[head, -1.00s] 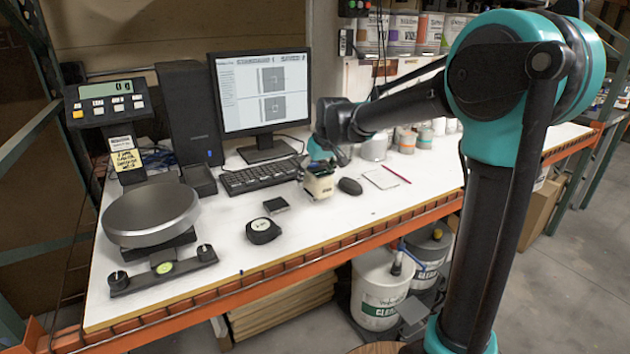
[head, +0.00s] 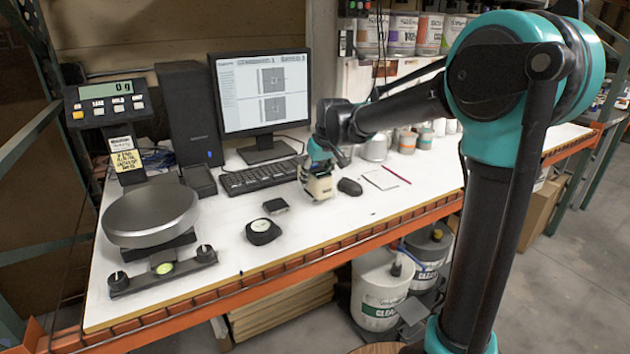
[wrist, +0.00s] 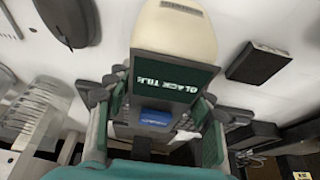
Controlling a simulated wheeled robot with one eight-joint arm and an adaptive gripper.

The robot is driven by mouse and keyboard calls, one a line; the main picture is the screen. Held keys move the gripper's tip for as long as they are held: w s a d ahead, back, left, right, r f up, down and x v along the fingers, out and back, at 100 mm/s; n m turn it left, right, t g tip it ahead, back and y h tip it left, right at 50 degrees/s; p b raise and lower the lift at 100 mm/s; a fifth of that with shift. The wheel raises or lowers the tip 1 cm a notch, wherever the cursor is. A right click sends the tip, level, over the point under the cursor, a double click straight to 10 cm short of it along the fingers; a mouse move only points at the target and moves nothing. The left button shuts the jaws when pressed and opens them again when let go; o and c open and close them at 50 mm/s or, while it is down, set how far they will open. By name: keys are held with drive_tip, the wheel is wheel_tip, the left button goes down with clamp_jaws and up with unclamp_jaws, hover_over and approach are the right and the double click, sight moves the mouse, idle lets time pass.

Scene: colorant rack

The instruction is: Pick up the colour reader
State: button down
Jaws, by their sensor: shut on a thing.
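The colour reader (head: 320,188), as far as I can tell, is the small cream device with a dark top at my gripper, in front of the keyboard. In the wrist view it shows a rounded cream end (wrist: 174,32), a dark green face lettered "BLACK TILE" and a blue patch. My gripper (wrist: 158,112) is shut on it, with a finger with a green pad on each side. In the head view my gripper (head: 321,163) reaches down onto it from above. I cannot tell whether its base touches the table.
A mouse (head: 349,187) stands close on the right, and the keyboard (head: 258,177) lies behind. A small black block (head: 276,205) and a round black tape measure (head: 262,231) lie to the left.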

drive_tip(key=shift+r, duration=0.1)
wheel_tip(320, 180, up, 20)
idle(0.5)
idle(0.9)
